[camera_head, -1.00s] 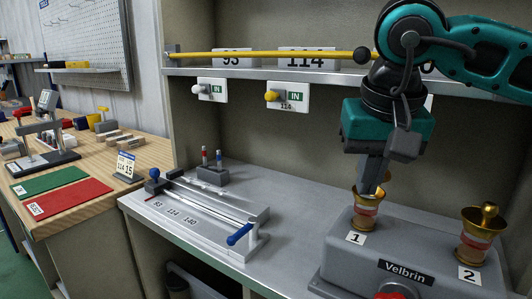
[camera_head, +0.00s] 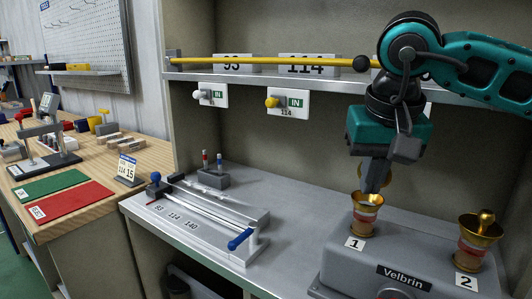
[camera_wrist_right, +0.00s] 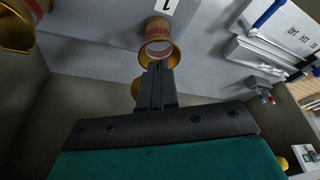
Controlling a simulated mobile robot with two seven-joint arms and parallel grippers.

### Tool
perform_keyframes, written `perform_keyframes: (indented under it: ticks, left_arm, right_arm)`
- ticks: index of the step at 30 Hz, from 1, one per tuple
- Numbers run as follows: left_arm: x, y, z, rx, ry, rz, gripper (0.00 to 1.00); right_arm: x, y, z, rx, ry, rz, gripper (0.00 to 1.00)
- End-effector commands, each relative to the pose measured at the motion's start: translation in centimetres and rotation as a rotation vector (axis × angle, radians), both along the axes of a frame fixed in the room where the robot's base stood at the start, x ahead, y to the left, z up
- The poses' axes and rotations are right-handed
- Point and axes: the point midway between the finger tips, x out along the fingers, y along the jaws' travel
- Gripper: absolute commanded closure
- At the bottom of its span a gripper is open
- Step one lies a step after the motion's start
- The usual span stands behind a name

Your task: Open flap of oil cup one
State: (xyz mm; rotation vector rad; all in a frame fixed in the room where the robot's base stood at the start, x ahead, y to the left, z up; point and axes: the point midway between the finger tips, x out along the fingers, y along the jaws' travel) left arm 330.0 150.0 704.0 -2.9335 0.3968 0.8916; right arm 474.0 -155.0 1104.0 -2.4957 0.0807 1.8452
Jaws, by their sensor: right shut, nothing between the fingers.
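Oil cup one (camera_head: 364,215) is a brass cup with a red band on the grey Velbrin housing, behind the label 1. Its brass flap (camera_head: 386,174) stands raised at the back of the rim, partly hidden by my right gripper (camera_head: 372,190). The gripper is shut and empty, pointing down with its tips at the cup's mouth; contact is unclear. In the right wrist view, cup one (camera_wrist_right: 158,42) shows an open mouth just beyond the fingertips (camera_wrist_right: 157,68), and a piece of the flap (camera_wrist_right: 136,88) shows beside the fingers. My left gripper is out of view.
Oil cup two (camera_head: 477,240) stands to the right with its lid down. The grey Velbrin housing (camera_head: 345,272) carries both cups. A shelf with a yellow rod (camera_head: 270,60) runs above. A measuring fixture (camera_head: 205,212) sits left on the grey bench.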

Motion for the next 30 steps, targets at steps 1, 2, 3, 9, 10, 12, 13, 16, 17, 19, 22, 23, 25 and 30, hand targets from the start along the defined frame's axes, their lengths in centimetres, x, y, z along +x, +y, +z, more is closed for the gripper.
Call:
perform_keyframes:
  ticks: [1, 2, 3, 9, 10, 12, 13, 16, 17, 19, 22, 23, 25, 30]
  left_arm:
    - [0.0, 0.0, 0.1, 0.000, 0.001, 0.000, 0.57]
    - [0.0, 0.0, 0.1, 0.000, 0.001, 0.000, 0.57]
    - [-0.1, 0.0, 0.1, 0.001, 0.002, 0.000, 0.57]
    - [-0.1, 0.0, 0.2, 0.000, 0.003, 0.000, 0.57]
    - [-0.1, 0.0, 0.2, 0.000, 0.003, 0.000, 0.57]
    - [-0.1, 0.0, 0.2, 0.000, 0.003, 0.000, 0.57]
    - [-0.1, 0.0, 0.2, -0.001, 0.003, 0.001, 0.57]
    - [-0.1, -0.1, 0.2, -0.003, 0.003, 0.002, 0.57]
    - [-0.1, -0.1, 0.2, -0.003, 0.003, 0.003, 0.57]
    - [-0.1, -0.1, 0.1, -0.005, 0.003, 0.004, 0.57]
    - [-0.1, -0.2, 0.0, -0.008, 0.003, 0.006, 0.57]
    - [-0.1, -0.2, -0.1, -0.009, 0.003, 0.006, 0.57]
    - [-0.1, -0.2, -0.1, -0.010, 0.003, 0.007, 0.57]
    - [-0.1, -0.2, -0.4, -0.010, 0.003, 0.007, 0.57]
  right_arm:
    - [0.4, -0.3, 0.2, 0.001, -0.005, -0.010, 1.00]
    - [0.4, -0.4, 0.2, 0.001, -0.006, -0.011, 1.00]
    - [0.5, -0.5, 0.2, 0.001, -0.006, -0.012, 1.00]
    - [0.8, -0.8, 0.2, 0.001, -0.010, -0.017, 1.00]
    - [0.8, -0.8, 0.2, 0.002, -0.010, -0.018, 1.00]
    - [0.9, -0.8, 0.2, 0.002, -0.010, -0.018, 1.00]
    - [0.9, -0.8, 0.2, 0.002, -0.010, -0.019, 1.00]
    - [0.8, -0.8, 0.3, 0.002, -0.011, -0.020, 1.00]
    - [0.8, -0.8, 0.3, 0.002, -0.011, -0.020, 1.00]
    - [0.6, -0.7, 0.3, 0.002, -0.011, -0.020, 1.00]
    - [0.2, -0.3, 0.3, 0.004, -0.012, -0.018, 1.00]
    - [0.0, -0.2, 0.3, 0.004, -0.012, -0.018, 1.00]
    - [-0.4, 0.1, 0.3, 0.003, -0.012, -0.017, 1.00]
    - [-1.4, 0.8, 0.2, 0.002, -0.008, -0.011, 1.00]
